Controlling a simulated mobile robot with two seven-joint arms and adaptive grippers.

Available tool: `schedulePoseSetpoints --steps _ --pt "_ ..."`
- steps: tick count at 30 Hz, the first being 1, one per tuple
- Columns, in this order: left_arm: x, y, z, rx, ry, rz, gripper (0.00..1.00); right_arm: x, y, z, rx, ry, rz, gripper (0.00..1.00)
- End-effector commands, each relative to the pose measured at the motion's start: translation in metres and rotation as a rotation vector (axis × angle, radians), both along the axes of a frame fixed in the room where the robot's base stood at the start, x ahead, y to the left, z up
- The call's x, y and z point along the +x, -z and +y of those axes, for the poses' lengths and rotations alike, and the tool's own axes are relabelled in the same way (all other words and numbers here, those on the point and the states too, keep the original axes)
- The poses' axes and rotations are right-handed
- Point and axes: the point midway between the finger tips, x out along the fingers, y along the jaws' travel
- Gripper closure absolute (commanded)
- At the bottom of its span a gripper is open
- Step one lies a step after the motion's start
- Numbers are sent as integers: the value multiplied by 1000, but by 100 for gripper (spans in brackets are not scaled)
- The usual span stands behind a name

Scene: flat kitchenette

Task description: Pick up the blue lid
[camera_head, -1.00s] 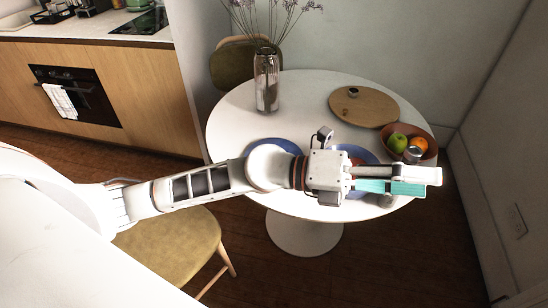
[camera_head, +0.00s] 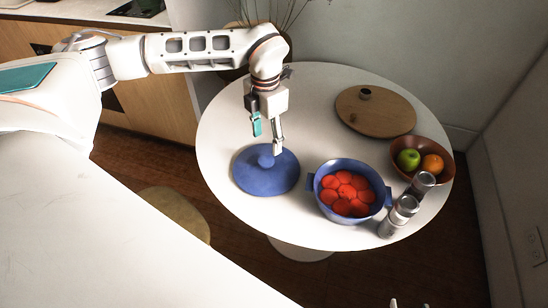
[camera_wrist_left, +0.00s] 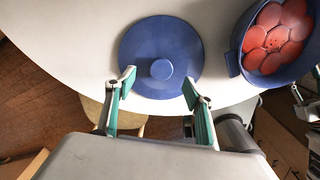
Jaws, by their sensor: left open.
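The blue lid (camera_head: 258,178) lies flat on the white round table, knob up, left of the blue pot (camera_head: 331,207). The pot is open and holds red round pieces. My left gripper (camera_head: 267,136) points down above the lid, open and empty. In the left wrist view the lid (camera_wrist_left: 139,49) and its round knob lie ahead of the open fingers (camera_wrist_left: 160,87), with the knob roughly centred between them. Small pale tips at the bottom edge of the head view may be my right gripper; its state does not show.
The white table (camera_head: 225,120) also bears a wooden board (camera_head: 378,118) with a small cup, a brown bowl (camera_head: 444,165) with a green apple and an orange, and two shakers (camera_head: 400,214) right of the pot. A chair (camera_head: 176,211) stands at the table's lower left.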

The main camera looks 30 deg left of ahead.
Motion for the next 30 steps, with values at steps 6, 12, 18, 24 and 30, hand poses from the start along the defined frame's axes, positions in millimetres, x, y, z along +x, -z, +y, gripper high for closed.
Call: schedulePoseSetpoints --steps 6,12,18,24,30 --pt "-2 23 0 1 0 5 47 -24 20 0 -4 -2 50 52" --pt "-5 46 -1 0 0 4 47 -27 23 0 -5 -3 58 52" --pt "-6 71 -2 -1 1 4 47 -19 17 1 -2 -3 42 52" --pt "-6 77 -2 -2 1 1 47 -16 13 1 0 -2 32 52" --pt "-6 77 -2 -2 1 1 67 -16 13 1 -1 -2 33 52"
